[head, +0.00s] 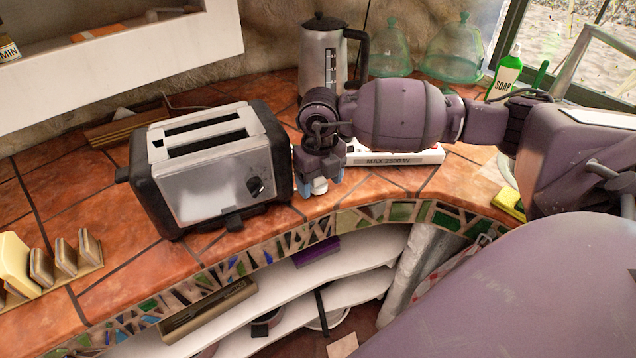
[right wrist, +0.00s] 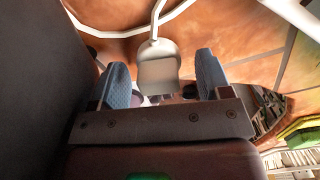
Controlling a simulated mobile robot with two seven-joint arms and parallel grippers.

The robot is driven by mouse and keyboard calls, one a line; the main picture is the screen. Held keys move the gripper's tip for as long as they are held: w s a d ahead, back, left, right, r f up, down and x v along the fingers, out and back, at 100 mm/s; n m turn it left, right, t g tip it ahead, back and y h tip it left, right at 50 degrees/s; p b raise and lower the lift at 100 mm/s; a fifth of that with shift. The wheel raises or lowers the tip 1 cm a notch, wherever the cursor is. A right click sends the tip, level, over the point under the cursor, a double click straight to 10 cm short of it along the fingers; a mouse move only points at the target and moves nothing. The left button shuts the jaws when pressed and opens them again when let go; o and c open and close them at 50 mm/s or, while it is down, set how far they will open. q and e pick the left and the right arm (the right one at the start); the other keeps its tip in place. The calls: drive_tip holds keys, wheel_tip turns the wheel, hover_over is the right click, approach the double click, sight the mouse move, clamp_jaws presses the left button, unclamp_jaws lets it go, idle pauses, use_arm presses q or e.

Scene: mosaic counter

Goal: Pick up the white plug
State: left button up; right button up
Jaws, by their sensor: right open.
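The white plug (head: 319,186) is on the orange tiled counter just right of the toaster, mostly hidden by my gripper in the head view. In the right wrist view the plug (right wrist: 158,72) shows as a pale block with a white cord leading up from its top. My right gripper (head: 320,182) points down over it. In the right wrist view the right gripper (right wrist: 163,76) is open, with one blue-padded finger on each side of the plug and a gap on both sides. My left gripper is not in view.
The silver and black toaster (head: 222,168) stands close left of my right gripper. A white power strip (head: 400,157) lies behind it, with a metal kettle (head: 322,60) further back. The mosaic counter edge (head: 290,241) is just in front, with shelves below.

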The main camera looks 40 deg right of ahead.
drive_tip(key=shift+f, duration=0.6)
drive_tip(key=shift+c, duration=0.3)
drive_tip(key=shift+r, duration=0.1)
drive_tip(key=c, duration=0.8)
drive_tip(key=shift+c, duration=0.2)
drive_tip(key=shift+r, duration=0.1)
